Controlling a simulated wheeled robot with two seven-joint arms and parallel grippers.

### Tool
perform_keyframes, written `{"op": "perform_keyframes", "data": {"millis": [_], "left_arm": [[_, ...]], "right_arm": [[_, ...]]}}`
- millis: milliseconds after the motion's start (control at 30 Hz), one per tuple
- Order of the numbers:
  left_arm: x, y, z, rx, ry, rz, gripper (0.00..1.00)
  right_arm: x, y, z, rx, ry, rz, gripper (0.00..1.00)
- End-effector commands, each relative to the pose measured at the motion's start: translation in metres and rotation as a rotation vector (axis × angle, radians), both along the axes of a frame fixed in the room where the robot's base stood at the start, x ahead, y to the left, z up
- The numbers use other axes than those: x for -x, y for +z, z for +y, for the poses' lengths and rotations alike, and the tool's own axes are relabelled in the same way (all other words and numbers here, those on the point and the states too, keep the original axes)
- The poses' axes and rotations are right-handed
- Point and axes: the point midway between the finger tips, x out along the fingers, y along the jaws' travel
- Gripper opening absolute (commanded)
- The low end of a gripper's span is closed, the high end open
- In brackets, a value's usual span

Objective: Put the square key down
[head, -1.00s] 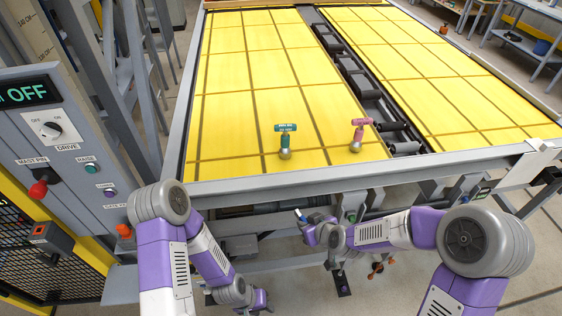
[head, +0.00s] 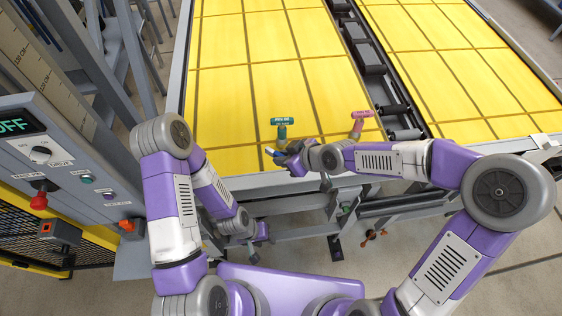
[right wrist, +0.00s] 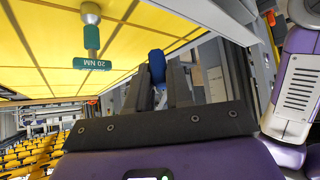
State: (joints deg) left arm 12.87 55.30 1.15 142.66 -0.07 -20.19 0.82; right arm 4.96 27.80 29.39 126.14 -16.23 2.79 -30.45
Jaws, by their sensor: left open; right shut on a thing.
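The square key shows as a blue-handled piece (right wrist: 157,64) between the fingers of my right gripper (right wrist: 158,92) in the right wrist view. Its far end and tip are hidden by the fingers. In the head view my right gripper (head: 279,155) is over the near edge of the yellow table, with a bit of blue (head: 270,151) showing at its tip. It is just in front of the teal tool. I cannot tell whether the key touches the table. My left gripper (head: 258,231) is open and empty, below the table's front edge.
A teal T-handled tool (head: 282,121) marked 20 NM and a pink T-handled tool (head: 361,114) stand near the front of the yellow table (head: 225,95). The table left of the teal tool is clear. A control panel (head: 70,175) stands at the left.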

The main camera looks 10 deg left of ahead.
Motion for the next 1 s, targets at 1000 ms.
{"op": "perform_keyframes", "data": {"millis": [1000], "left_arm": [[0.0,-0.002,0.0,0.0,0.0,0.0,0.43]], "right_arm": [[0.001,-0.096,0.0,0.001,0.001,0.001,0.0]]}}
